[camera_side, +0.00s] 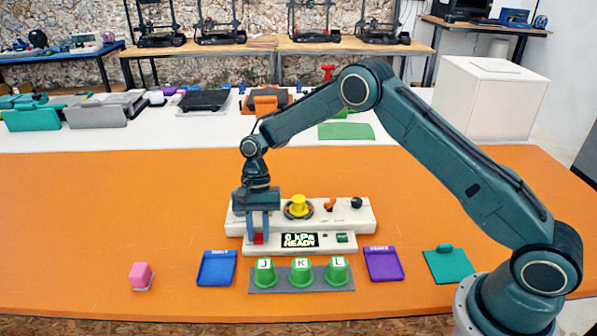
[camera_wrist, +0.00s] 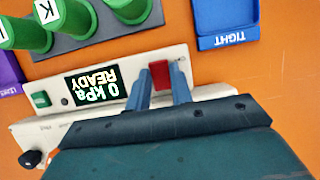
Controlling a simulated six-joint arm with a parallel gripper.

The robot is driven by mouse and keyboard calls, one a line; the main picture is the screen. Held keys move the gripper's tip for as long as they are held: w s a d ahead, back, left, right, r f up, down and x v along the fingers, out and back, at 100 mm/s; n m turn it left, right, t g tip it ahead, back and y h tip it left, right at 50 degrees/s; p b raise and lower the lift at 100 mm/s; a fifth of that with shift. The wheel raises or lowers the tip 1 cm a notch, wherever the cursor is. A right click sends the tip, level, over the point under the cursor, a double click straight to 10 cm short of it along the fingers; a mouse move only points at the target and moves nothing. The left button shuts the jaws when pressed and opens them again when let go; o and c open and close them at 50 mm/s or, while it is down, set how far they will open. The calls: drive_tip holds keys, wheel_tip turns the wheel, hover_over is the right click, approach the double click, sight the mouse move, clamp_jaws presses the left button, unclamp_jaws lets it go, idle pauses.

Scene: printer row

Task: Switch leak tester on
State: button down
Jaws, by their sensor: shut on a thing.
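The leak tester (camera_side: 349,218) is a white console on the orange table, with a lower front strip. Its lit display (camera_side: 299,240) reads "0 kPa READY"; it appears upside down in the wrist view (camera_wrist: 92,87). A red switch (camera_side: 258,239) sits left of the display in the side view; in the wrist view the red switch (camera_wrist: 160,72) is right of it. My gripper (camera_side: 259,234) points down at the switch. In the wrist view my gripper's blue fingers (camera_wrist: 160,85) flank the red switch and are shut on it. Finger contact is partly hidden.
Green cups (camera_side: 302,272) marked J, K and L stand on a grey strip in front. A blue tray (camera_side: 216,268), a purple tray (camera_side: 384,264) and a teal pad (camera_side: 448,265) lie nearby. A pink cube (camera_side: 140,274) is at left. A yellow knob (camera_side: 298,205) rises from the tester.

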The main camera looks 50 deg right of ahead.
sight(260, 224)
drive_tip(key=c, duration=1.2)
unclamp_jaws()
drive_tip(key=shift+c, duration=0.2)
drive_tip(key=shift+r, duration=0.15)
drive_tip(key=v, duration=1.1)
drive_tip(key=shift+r, duration=0.25)
drive_tip(key=shift+w+d, duration=0.1)
drive_tip(key=shift+w, duration=0.05)
drive_tip(key=shift+r, duration=0.1)
